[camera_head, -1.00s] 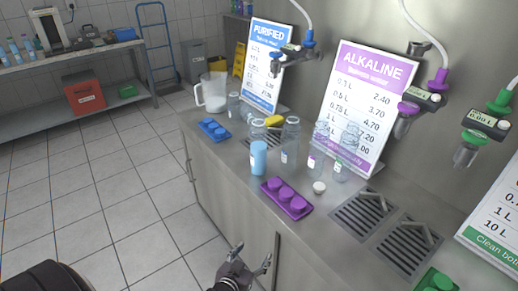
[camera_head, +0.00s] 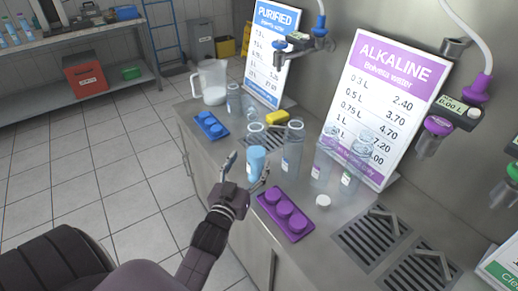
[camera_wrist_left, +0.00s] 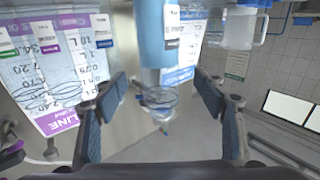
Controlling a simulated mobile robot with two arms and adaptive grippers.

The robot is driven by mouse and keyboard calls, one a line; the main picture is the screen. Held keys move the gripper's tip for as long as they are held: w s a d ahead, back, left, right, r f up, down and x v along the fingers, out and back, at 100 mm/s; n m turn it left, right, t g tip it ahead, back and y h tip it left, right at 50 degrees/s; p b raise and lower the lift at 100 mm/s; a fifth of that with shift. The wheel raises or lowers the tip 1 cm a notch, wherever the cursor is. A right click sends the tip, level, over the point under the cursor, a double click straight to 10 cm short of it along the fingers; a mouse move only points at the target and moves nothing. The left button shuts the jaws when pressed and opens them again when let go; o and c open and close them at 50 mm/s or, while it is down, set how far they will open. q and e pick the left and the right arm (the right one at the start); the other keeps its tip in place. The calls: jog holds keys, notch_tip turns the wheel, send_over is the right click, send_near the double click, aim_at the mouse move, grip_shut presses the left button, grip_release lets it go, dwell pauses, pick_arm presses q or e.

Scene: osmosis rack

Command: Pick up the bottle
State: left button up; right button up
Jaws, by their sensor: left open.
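A bottle with a light-blue lower part (camera_head: 257,160) and a clear neck stands upright near the counter's front edge. My left gripper (camera_head: 247,172) is open in front of it, with fingers spread to either side in the picture. In the left wrist view, which is upside down, the blue bottle (camera_wrist_left: 161,45) shows ahead, centred between the open fingertips (camera_wrist_left: 163,84), with no visible finger contact. Whether it is fully between the fingers is unclear. My right gripper is not in view.
Clear bottles (camera_head: 293,146) stand close behind and right of the blue one. A purple cap tray (camera_head: 284,214), blue cap tray (camera_head: 211,126), white cap (camera_head: 323,200), yellow block (camera_head: 277,117) and pitcher (camera_head: 210,84) share the steel counter. Price signs (camera_head: 385,95) stand at the back.

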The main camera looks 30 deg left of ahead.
aim_at(253, 153)
pick_arm(q)
jog(key=shift+w+a+r+p, duration=0.15)
jog(key=shift+w+r+p, duration=0.1)
jog(key=shift+w, duration=0.2)
jog(key=shift+w+a+r+p, duration=0.15)
jog(key=shift+w+r, duration=0.1)
jog(key=shift+w, duration=0.2)
jog(key=p+x, duration=0.1)
jog(key=x, duration=0.1)
jog(key=shift+w+r, duration=0.15)
jog(key=shift+w, duration=0.2)
jog(key=shift+x, duration=0.85)
jog(key=c, duration=1.5)
jog(key=shift+c, duration=0.5)
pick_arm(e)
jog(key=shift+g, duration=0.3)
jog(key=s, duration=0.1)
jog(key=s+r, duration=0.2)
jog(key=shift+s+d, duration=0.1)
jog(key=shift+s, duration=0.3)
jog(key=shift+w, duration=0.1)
